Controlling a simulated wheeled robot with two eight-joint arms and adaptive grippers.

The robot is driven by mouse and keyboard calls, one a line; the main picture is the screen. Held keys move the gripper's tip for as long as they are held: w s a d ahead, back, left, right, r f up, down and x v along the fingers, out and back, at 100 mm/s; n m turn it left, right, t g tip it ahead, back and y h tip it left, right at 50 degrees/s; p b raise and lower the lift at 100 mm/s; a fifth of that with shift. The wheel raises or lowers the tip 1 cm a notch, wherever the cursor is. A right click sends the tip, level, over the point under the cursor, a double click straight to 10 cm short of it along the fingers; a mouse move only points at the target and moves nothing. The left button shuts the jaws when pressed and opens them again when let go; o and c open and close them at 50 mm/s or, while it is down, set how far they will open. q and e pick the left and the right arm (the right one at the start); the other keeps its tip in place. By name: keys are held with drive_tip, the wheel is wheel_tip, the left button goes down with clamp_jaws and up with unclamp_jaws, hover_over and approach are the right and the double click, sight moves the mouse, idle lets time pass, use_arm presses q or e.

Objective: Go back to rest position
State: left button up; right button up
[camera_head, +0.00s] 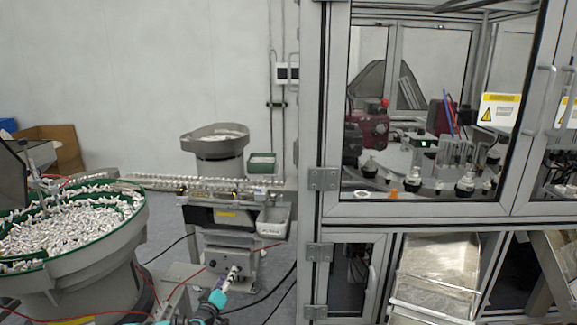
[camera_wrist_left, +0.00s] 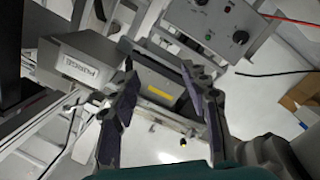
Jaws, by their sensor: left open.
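My left gripper (camera_head: 231,274) reaches up from the bottom edge in the head view, with a teal section behind its small fingers. It is in front of the grey machine stand (camera_head: 228,250) below the feeder line. In the left wrist view the two dark fingers of my left gripper (camera_wrist_left: 162,82) are spread apart with nothing between them. Behind them a grey machine body with a yellow label (camera_wrist_left: 160,88) shows. My right gripper is in neither view.
A vibrating bowl (camera_head: 120,265) full of small white parts stands at the left. A smaller bowl feeder (camera_head: 216,141) is at the back. A framed glass cabinet (camera_head: 312,130) fills the right. Open floor (camera_head: 265,295) with cables lies between. A control box with knobs (camera_wrist_left: 215,25) shows in the wrist view.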

use_arm(q)
drive_tip(key=s+d+r+m+g+h, duration=0.25)
drive_tip(key=s+d+r, duration=0.35)
drive_tip(key=r, duration=0.4)
drive_tip(key=s+d+r+m+g, duration=0.1)
drive_tip(key=s+d+r+g, duration=0.15)
drive_tip(key=s, duration=0.35)
drive_tip(key=s+d+r+m+g, duration=0.1)
drive_tip(key=s+r+m, duration=0.15)
drive_tip(key=s, duration=0.45)
drive_tip(key=s+a+f+g+y, duration=0.1)
drive_tip(key=s+f, duration=0.1)
drive_tip(key=s, duration=0.7)
drive_tip(key=s+a+f+g+y, duration=0.1)
drive_tip(key=s+a+g+y, duration=0.1)
drive_tip(key=s, duration=0.8)
drive_tip(key=s+a+f+g+y, duration=0.1)
drive_tip(key=s+a+f+y, duration=0.1)
drive_tip(key=s, duration=0.7)
drive_tip(key=shift+s+f, duration=0.3)
drive_tip(key=shift+f, duration=0.05)
drive_tip(key=shift+y, duration=0.25)
